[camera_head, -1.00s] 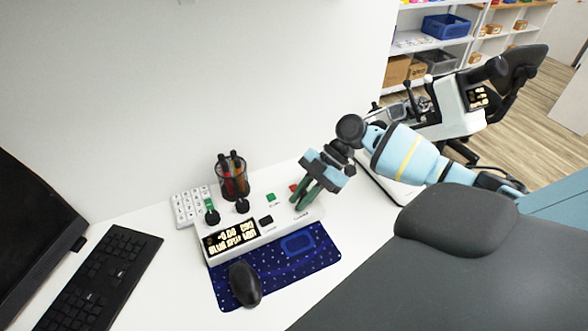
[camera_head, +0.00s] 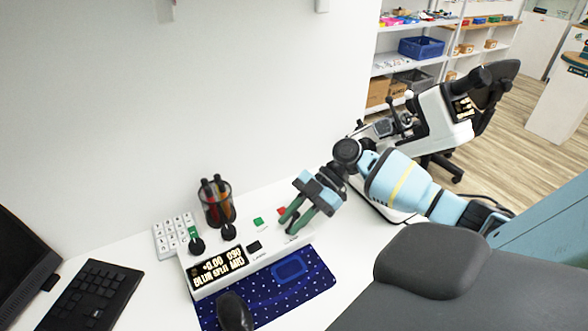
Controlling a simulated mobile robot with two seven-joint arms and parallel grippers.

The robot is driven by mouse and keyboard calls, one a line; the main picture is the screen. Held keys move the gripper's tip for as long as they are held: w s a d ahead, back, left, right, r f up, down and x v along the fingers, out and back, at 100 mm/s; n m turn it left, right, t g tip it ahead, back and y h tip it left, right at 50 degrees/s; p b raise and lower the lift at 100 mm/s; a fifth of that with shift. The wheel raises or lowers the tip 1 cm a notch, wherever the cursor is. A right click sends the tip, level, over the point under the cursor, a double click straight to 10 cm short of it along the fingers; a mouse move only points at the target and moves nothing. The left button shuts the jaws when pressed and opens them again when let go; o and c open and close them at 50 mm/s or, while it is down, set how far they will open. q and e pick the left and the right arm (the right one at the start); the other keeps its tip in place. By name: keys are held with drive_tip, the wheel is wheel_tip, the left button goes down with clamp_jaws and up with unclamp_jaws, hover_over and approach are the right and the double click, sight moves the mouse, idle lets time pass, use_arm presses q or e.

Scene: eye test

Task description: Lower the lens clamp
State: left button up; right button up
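A white lensmeter with a dark eyepiece (camera_head: 437,112) stands at the right, behind my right arm. Small dark and metal parts (camera_head: 402,120) sit on its left side, where a lens clamp appears to be; they are too small to tell its height. My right gripper (camera_head: 287,227) is over the back right of a white control box (camera_head: 262,258), near its red button (camera_head: 282,211). Its two green fingers are apart with nothing seen between them. It is well to the left of and in front of the clamp parts. My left gripper is not in view.
A pen cup (camera_head: 216,204), a white keypad (camera_head: 172,234), a blue mat (camera_head: 290,287), a black mouse (camera_head: 235,312) and a keyboard (camera_head: 92,298) are on the white desk. A dark padded chair or rest (camera_head: 432,260) fills the lower right. Shelves stand behind.

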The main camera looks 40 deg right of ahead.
sight(294, 214)
drive_tip(key=shift+o, duration=0.8)
wheel_tip(294, 214, up, 4)
drive_tip(key=shift+f, duration=0.1)
drive_tip(key=s+a+r, duration=0.1)
drive_tip(key=s+a, duration=0.8)
drive_tip(key=s, duration=0.4)
drive_tip(key=shift+a, duration=0.15)
drive_tip(key=shift+s, duration=0.1)
